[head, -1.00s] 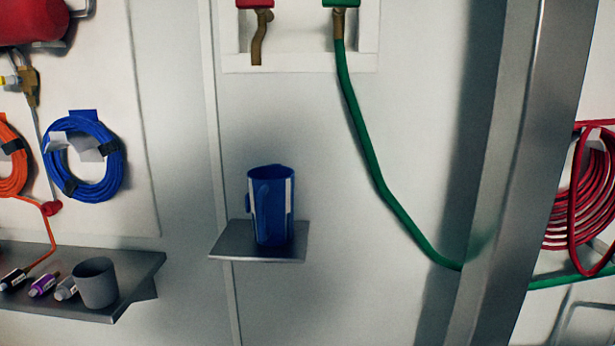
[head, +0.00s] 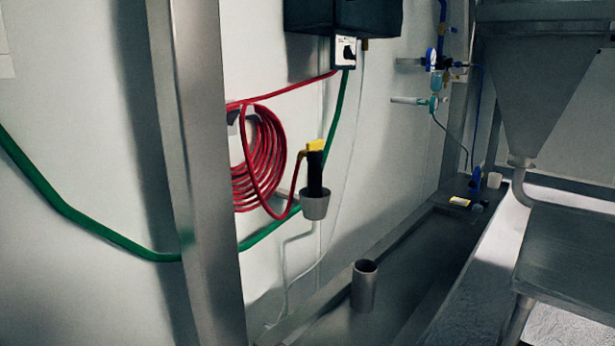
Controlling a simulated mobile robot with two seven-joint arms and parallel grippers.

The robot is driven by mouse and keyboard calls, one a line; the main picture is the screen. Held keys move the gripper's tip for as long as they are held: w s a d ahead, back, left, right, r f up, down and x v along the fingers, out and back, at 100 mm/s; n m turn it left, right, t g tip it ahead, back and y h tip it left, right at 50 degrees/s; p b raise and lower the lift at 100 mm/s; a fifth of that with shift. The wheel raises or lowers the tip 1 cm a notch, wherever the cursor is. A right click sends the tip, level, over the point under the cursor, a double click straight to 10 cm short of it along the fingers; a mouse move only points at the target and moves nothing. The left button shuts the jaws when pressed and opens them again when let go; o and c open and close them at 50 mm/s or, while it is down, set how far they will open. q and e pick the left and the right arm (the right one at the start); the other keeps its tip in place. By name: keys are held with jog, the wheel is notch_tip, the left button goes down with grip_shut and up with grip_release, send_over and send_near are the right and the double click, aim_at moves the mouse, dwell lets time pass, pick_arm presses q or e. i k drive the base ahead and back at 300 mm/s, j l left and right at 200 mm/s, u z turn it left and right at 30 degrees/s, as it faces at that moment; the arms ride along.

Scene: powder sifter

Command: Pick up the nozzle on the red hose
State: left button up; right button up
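The red hose (head: 262,172) hangs coiled on the wall, just right of a steel post. One end runs up and right to a small control box under a dark cabinet. The other end loops from the bottom of the coil to the nozzle (head: 315,171), which has a yellow top and a black body. The nozzle stands upright, its lower end in or behind a grey cup-shaped holder (head: 315,206) by the wall; how deep it sits is hidden. Neither of my grippers is in view.
A steel post (head: 200,180) stands left of the coil. A green hose (head: 90,234) runs along the wall behind it. A metal cylinder (head: 363,286) stands on a dark ledge below the nozzle. A dark cabinet (head: 345,17) hangs above, and a steel hopper (head: 540,80) stands at the right.

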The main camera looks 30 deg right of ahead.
aim_at(314, 159)
jog(key=i+l+z, duration=0.25)
jog(key=l+z, duration=0.15)
jog(key=i+l+z, duration=0.35)
jog(key=k+l, duration=0.05)
